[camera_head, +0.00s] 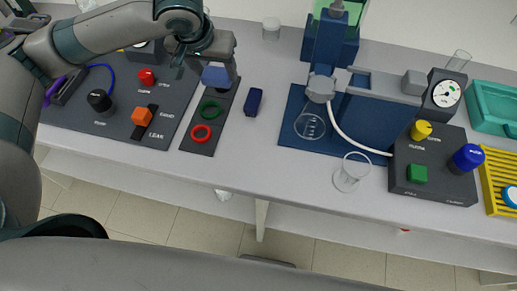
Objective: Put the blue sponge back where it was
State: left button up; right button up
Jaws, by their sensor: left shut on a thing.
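The blue sponge (216,77) shows as a flat-faced blue piece below my left gripper (212,64). My left gripper is shut on it, above the far end of a dark strip (197,147). The gripper's own body hides the upper part of the sponge, and I cannot tell whether its lower edge touches the strip. My right gripper is not in view.
The strip carries a green ring (211,110) and a red ring (201,133). A small dark blue block (253,102) lies right of it. A control panel (178,103) is at left. A glass beaker (351,172) stands near the front edge, beside a blue rig base (292,119).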

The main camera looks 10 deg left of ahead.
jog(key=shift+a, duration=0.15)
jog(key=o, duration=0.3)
pick_arm(q)
jog(key=shift+s+d+f+m+p, duration=0.1)
jog(key=shift+s+d+m+p, duration=0.15)
jog(key=shift+s+m+p, duration=0.25)
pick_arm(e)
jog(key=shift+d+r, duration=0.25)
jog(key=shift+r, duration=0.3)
pick_arm(q)
jog(key=s+d+m+g+h+p, duration=0.2)
jog(key=s+d+m+p, duration=0.2)
jog(key=s+m+p, duration=0.3)
jog(key=s+d+m+g+h+p, duration=0.2)
jog(key=s+d+m+p, duration=0.3)
jog(key=s+m, duration=0.5)
jog(key=s+p, duration=0.2)
jog(key=s, duration=0.3)
jog(key=shift+d+g+h, duration=0.25)
jog(key=shift+g+h, duration=0.05)
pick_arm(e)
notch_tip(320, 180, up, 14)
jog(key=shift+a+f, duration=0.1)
